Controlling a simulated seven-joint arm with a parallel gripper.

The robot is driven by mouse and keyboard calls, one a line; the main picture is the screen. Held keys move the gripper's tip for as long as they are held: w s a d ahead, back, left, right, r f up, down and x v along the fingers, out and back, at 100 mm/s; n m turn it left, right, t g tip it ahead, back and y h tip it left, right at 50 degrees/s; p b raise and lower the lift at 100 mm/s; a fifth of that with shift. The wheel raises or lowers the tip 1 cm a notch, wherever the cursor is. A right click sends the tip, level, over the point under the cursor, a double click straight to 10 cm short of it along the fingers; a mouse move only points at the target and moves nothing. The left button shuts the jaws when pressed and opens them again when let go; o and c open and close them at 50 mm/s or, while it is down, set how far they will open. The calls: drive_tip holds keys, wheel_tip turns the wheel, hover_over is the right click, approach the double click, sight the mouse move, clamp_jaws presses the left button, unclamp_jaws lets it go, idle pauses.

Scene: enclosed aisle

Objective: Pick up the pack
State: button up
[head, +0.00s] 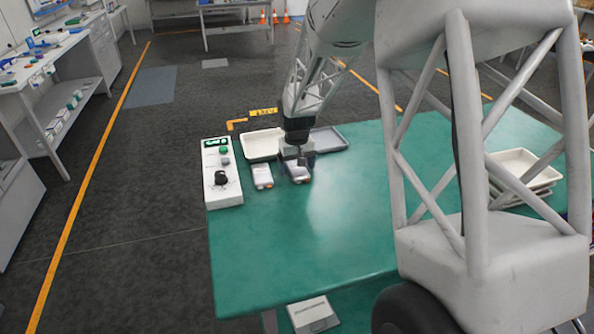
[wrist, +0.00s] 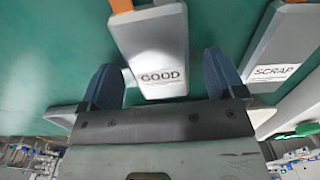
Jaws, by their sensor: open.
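A grey-and-white pack (head: 299,175) with an orange end lies on the green table below my gripper (head: 298,158), which partly hides it. In the wrist view this pack (wrist: 155,45) carries a "GOOD" label. My gripper (wrist: 160,75) is open, with one blue finger on each side of the pack's labelled end. Clear gaps show between the fingers and the pack. A second similar pack (head: 262,177) lies to the left in the head view. In the wrist view this second pack (wrist: 283,50), labelled "SCRAP", lies right of the right finger.
A white control box (head: 222,172) with buttons and a knob stands at the table's left edge. A white tray (head: 252,157) and a grey tray (head: 338,139) lie behind the packs. Stacked white trays (head: 533,183) sit at the right. The table's front (head: 290,250) is clear.

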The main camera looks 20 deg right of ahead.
sight(297, 168)
drive_tip(key=c, duration=1.1)
drive_tip(key=shift+o, duration=0.2)
drive_tip(key=shift+r, duration=0.15)
drive_tip(key=shift+r, duration=0.5)
drive_tip(key=shift+s+r, duration=0.2)
drive_tip(key=shift+r, duration=0.4)
drive_tip(key=shift+s+r, duration=0.15)
drive_tip(key=shift+r, duration=0.45)
drive_tip(key=s, duration=0.5)
drive_tip(key=s+r, duration=0.1)
drive_tip(key=s, duration=0.4)
drive_tip(key=s+a, duration=0.1)
drive_tip(key=s, duration=0.4)
drive_tip(key=shift+s+r, duration=0.15)
